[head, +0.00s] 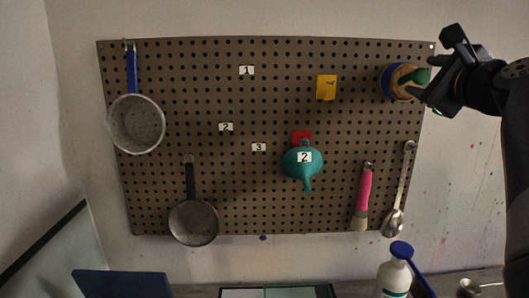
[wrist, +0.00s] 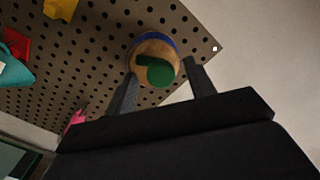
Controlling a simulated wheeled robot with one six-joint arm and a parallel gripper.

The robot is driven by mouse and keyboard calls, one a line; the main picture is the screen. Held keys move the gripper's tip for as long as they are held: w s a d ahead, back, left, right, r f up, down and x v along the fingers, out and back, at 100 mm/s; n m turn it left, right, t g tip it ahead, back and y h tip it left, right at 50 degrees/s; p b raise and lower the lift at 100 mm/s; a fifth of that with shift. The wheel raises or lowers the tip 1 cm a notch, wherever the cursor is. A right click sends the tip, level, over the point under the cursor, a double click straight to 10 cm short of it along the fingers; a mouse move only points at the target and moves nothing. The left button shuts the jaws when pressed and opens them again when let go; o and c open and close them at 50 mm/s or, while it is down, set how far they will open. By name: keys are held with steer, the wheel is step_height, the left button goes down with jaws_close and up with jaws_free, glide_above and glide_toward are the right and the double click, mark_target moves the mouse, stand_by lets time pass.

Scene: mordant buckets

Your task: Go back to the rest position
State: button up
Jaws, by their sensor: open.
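My gripper (head: 440,72) is at the upper right of the brown pegboard (head: 215,95). It is open, with its two fingers spread apart in the wrist view (wrist: 162,86). A round tan piece with a blue rim and a green knob (head: 404,82) is on the board just left of my gripper. It also shows in the wrist view (wrist: 153,50), where it appears beyond and between the fingertips. Nothing is seen gripped. I cannot tell how close the fingers are to the green knob.
A strainer (head: 136,125), small pan (head: 194,223), teal funnel (head: 300,165), pink brush (head: 364,190) and spoon (head: 396,217) hang on the board. A yellow piece (head: 326,87) is there too. A white bottle (head: 395,275) with a blue cap stands below right.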

steer(key=m+p, duration=0.1)
steer(key=m, duration=0.3)
steer(key=shift+r+m, duration=0.15)
steer(key=shift+m, duration=0.25)
steer(key=m+p, duration=0.1)
steer(key=m, duration=0.4)
steer(key=shift+d, duration=0.15)
